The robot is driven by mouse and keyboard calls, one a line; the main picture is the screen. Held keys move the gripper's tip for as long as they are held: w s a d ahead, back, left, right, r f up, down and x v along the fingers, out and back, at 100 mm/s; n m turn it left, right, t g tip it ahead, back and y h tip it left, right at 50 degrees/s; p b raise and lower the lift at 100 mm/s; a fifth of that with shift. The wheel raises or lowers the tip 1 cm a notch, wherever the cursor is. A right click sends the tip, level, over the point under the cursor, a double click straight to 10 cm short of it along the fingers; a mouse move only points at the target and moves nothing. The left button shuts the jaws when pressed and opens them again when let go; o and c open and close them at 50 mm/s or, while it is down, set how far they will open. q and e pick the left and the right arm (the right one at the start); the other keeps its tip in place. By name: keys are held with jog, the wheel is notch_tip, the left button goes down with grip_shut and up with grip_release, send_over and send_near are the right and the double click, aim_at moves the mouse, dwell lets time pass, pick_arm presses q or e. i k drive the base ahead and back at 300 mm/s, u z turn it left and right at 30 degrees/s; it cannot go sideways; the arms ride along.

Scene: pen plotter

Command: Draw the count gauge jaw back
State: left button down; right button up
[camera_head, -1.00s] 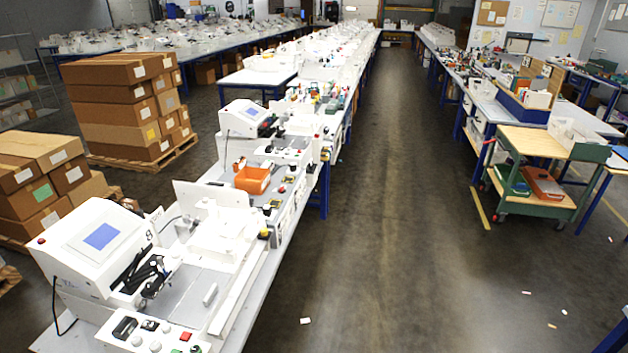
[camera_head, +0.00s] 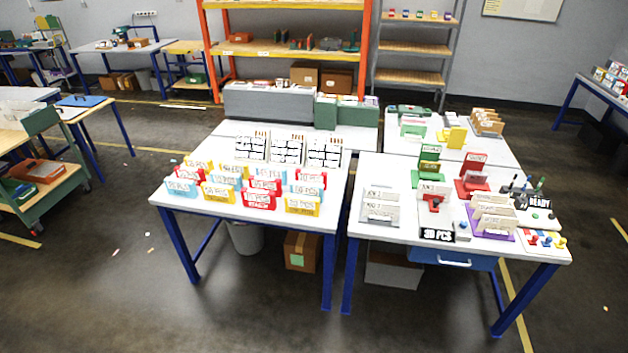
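The head view shows two white tables with blue legs. On the right table (camera_head: 372,230), a small red part (camera_head: 433,203) stands against a pale card block behind a black "30 PCS" sign (camera_head: 437,235). It may be the count gauge with its jaw, but it is too small to tell which part is the jaw or how far back it sits. Neither of my grippers is in view.
The left table (camera_head: 225,218) holds rows of coloured card holders (camera_head: 262,185). Beside the gauge are a green stand (camera_head: 429,165), a red stand (camera_head: 472,177), a purple tray (camera_head: 490,232) and a "READY" sign (camera_head: 540,203). Dark floor in front is clear.

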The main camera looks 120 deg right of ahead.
aim_at(434, 201)
jog(key=z, duration=4.9)
